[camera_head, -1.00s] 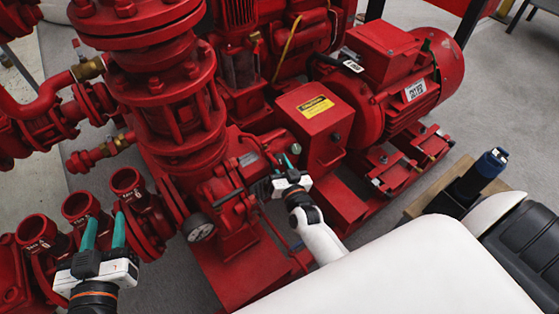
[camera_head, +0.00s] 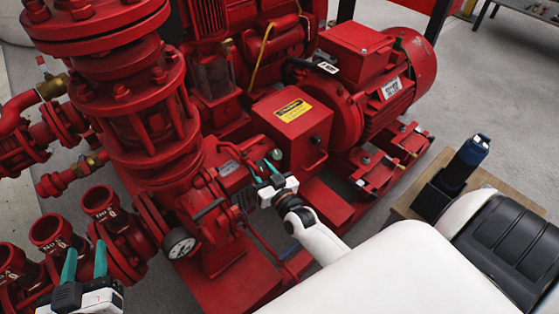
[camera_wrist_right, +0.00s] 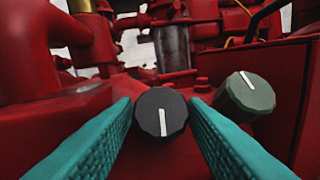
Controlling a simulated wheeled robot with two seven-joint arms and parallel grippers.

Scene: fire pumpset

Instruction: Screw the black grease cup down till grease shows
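The black grease cup (camera_wrist_right: 161,114) is a dark ribbed knob with a white line on its face, pointing nearly straight up and down. In the right wrist view it sits between the teal fingertips of my right gripper (camera_wrist_right: 161,100), one close on each side; I cannot tell whether they touch it. In the head view my right gripper (camera_head: 264,171) is at the pump housing, and the cup is hidden there. No grease is discernible. My left gripper (camera_head: 84,262) is open and empty at lower left, by the red pipe openings.
A dark green knob (camera_wrist_right: 247,96), its white mark tilted, is close right of the right finger. A pressure gauge (camera_head: 180,243) is left of my right gripper. A red box with a yellow label (camera_head: 292,109) and a motor (camera_head: 378,75) stand behind. Grey floor (camera_head: 500,100) is clear at right.

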